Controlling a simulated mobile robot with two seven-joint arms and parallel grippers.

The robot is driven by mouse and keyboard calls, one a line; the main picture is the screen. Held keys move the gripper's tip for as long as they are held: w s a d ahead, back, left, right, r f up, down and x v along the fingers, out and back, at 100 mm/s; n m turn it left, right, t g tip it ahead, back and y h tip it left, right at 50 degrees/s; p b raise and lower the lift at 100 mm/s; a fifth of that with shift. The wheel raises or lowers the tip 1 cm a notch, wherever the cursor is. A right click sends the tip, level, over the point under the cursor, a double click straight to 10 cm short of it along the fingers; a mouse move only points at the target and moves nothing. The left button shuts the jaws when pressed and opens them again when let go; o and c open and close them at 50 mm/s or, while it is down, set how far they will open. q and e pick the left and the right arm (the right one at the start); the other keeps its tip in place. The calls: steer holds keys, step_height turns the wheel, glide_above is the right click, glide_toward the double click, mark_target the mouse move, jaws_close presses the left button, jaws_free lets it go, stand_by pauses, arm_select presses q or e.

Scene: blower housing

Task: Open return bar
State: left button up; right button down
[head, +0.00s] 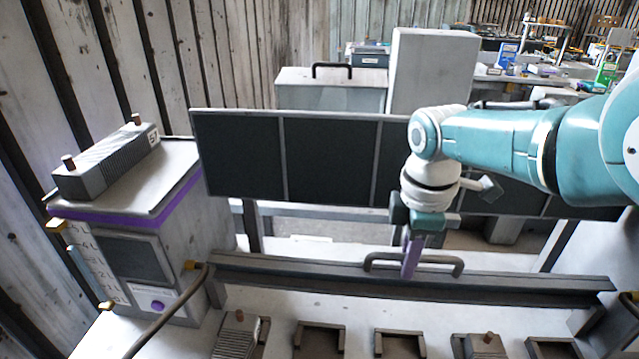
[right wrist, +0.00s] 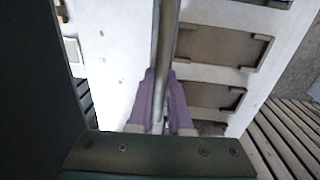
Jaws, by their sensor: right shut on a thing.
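The return bar (head: 300,274) is a long dark grey rail running across the front of the bench in the head view. A grey loop handle (head: 440,260) stands on it right of the picture's middle. My right gripper (head: 411,262) points down from above, with its purple fingers shut on this handle. In the right wrist view, the purple fingers (right wrist: 160,115) sit either side of the handle's grey rod (right wrist: 166,60). My left gripper is not in view.
A dark panel row (head: 300,157) stands behind the bar. A grey machine (head: 125,265) with a purple edge and a ribbed block (head: 105,165) on top stands at left. Several brown cradles (head: 400,341) line the bench in front; a cable (head: 170,312) hangs at left.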

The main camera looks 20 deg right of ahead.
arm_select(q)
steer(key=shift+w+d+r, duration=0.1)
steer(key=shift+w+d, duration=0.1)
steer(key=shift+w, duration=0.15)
arm_select(e)
steer(key=shift+w+d+r, duration=0.1)
steer(key=shift+w+d, duration=0.15)
steer(key=shift+w, duration=0.1)
steer(key=c, duration=0.8)
jaws_free()
steer(key=shift+c, duration=0.2)
steer(key=shift+r, duration=0.1)
steer(key=r+p, duration=0.3)
steer(key=r, duration=0.1)
steer(key=r+p, duration=0.3)
steer(key=r, duration=0.1)
steer(key=shift+s+a, duration=0.1)
steer(key=shift+s, duration=0.1)
steer(key=shift+s+r, duration=0.1)
steer(key=shift+r, duration=0.8)
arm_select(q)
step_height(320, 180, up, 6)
